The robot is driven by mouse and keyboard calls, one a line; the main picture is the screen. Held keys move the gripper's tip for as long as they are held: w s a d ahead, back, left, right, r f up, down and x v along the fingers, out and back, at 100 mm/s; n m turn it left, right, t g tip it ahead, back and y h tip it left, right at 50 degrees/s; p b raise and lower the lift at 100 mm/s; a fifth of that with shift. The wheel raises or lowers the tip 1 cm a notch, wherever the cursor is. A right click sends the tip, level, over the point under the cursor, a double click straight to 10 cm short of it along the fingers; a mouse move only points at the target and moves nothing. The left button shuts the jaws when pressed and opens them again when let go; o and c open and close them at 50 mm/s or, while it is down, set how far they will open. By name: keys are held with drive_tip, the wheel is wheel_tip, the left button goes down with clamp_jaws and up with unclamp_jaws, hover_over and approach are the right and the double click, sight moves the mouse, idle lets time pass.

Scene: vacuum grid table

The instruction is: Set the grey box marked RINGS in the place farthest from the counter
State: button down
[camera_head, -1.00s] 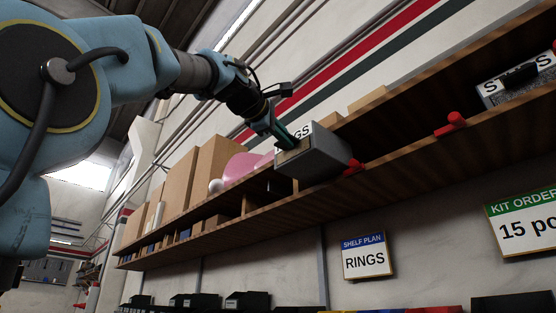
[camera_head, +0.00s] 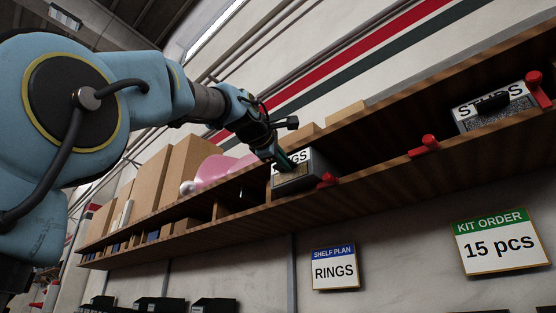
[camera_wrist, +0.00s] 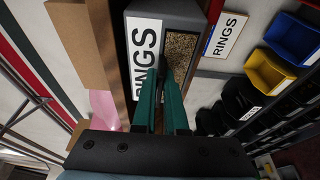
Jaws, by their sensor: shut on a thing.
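The grey box marked RINGS (camera_head: 317,166) is at the wooden shelf (camera_head: 240,222), in the bay just left of a red peg (camera_head: 327,180). Its white label is partly hidden by my gripper. My gripper (camera_head: 280,160) is shut on the box's front part. In the wrist view the fingers (camera_wrist: 160,95) reach onto the box (camera_wrist: 180,10) between its RINGS label and a window showing small brownish pieces. I cannot tell whether the box's bottom fully rests on the shelf. A SHELF PLAN sign reading RINGS (camera_head: 335,268) hangs below the shelf.
A box marked STUDS (camera_head: 497,105) stands farther right on the shelf, with red pegs (camera_head: 423,146) nearby. Cardboard boxes (camera_head: 187,170) and a pink item (camera_head: 213,170) are to the left. A KIT ORDER sign (camera_head: 500,241) hangs below. Blue and yellow bins (camera_wrist: 268,72) show in the wrist view.

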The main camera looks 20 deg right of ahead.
sight(304, 187)
drive_tip(key=shift+w+d+r+p, duration=0.1)
drive_tip(key=shift+w+d+p, duration=0.6)
drive_tip(key=shift+d, duration=0.5)
drive_tip(key=shift+w+d+f+p, duration=0.1)
drive_tip(key=shift+w+d+p, duration=0.6)
drive_tip(key=shift+d, duration=0.5)
drive_tip(key=shift+w+d+r+p, duration=0.1)
drive_tip(key=shift+w+d+p, duration=0.55)
drive_tip(key=shift+d, duration=0.55)
drive_tip(key=shift+s+f, duration=0.15)
drive_tip(key=shift+f, duration=0.05)
drive_tip(key=c, duration=0.9)
unclamp_jaws()
drive_tip(key=shift+f, duration=0.2)
drive_tip(key=b+v, duration=0.5)
drive_tip(key=v, duration=0.4)
drive_tip(key=shift+s+a, duration=0.1)
drive_tip(key=shift+a, duration=0.05)
drive_tip(key=shift+s+a+r, duration=0.15)
drive_tip(key=shift+s+a, duration=0.35)
